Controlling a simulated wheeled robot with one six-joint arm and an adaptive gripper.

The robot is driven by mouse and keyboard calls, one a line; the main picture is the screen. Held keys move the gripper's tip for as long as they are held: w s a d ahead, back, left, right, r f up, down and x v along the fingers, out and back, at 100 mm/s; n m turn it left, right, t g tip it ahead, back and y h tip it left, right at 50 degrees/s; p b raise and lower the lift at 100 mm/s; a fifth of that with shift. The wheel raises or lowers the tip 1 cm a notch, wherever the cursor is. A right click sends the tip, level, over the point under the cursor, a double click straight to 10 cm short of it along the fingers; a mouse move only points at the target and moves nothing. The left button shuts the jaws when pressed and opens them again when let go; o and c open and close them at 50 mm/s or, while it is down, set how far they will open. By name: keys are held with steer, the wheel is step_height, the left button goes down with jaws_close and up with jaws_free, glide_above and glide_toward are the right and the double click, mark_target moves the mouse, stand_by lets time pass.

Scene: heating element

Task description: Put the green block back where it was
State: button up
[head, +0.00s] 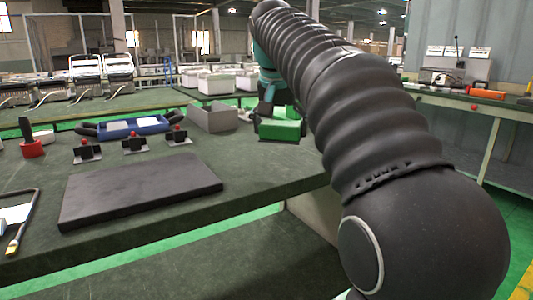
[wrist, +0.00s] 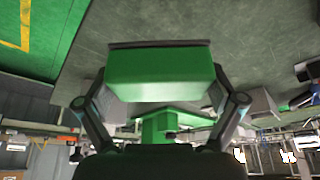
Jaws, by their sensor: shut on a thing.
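The green block (head: 278,129) is near the far right edge of the dark green table, beyond the grey slab. My gripper (head: 277,101) is above it, partly hidden behind my arm. In the wrist view, the gripper (wrist: 163,98) has one finger on each side of the green block (wrist: 160,75) and is shut on it. A dark strip runs along the block's edge against the table surface. I cannot tell whether the block touches the table or hangs just above it. Another green shape (wrist: 165,122) shows behind the block in the wrist view.
A grey open box (head: 213,118) stands just left of the block. A blue tray (head: 133,127), several small black fixtures with red knobs (head: 134,143) and a flat dark slab (head: 140,190) lie further left. The table (head: 265,175) is clear in front of the block.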

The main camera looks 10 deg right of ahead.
mark_target(263, 123)
steer(key=w+a+f, duration=0.2)
steer(key=w, duration=0.1)
steer(key=shift+w+a+f, duration=0.15)
steer(key=shift+w+f, duration=0.1)
steer(key=shift+f+b, duration=0.65)
steer(key=shift+f, duration=1.4)
steer(key=shift+f, duration=0.15)
steer(key=o, duration=0.7)
steer(key=shift+o, duration=0.2)
steer(key=p+v, duration=0.3)
steer(key=v, duration=0.9)
